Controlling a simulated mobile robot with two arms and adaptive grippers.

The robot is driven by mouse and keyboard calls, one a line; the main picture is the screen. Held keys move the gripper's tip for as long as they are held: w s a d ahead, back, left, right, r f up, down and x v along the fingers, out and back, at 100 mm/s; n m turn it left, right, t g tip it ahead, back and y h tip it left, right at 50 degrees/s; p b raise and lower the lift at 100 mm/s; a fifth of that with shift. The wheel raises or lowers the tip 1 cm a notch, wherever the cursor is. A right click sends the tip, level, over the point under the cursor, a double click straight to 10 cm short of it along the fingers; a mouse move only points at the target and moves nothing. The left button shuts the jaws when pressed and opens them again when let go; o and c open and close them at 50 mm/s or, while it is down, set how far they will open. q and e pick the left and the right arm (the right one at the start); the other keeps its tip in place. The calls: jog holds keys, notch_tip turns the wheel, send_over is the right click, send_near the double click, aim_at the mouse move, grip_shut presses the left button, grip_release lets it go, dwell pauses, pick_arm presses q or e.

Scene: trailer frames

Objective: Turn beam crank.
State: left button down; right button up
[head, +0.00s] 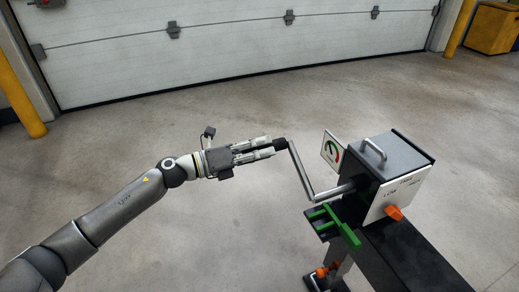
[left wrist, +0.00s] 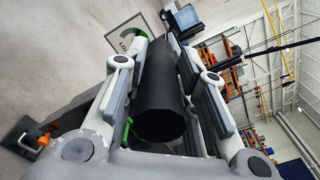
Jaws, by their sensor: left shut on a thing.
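The beam crank (head: 301,174) is a grey bent bar on the left side of a grey box unit (head: 400,155). Its shaft (head: 335,192) runs into the box, and its arm rises up and to the left to a black handle (head: 280,144). My left gripper (head: 272,147) is shut on that handle, coming from the left. In the left wrist view the black cylindrical handle (left wrist: 160,118) lies between the two fingers, its round end towards the camera. My right gripper is in neither view.
The box sits on a dark beam (head: 425,260) with a green bracket (head: 345,230) below the crank. A dial sign (head: 332,149) stands beside the box, and an orange knob (head: 394,212) is on its front. Concrete floor is clear up to the garage door (head: 230,45).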

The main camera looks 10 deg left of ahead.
pick_arm(q)
jog(key=shift+r, duration=0.35)
jog(key=c, duration=1.2)
grip_release()
jog(key=shift+o, duration=0.3)
jog(key=shift+f, duration=0.1)
jog(key=shift+f, duration=0.1)
jog(key=v, duration=1.2)
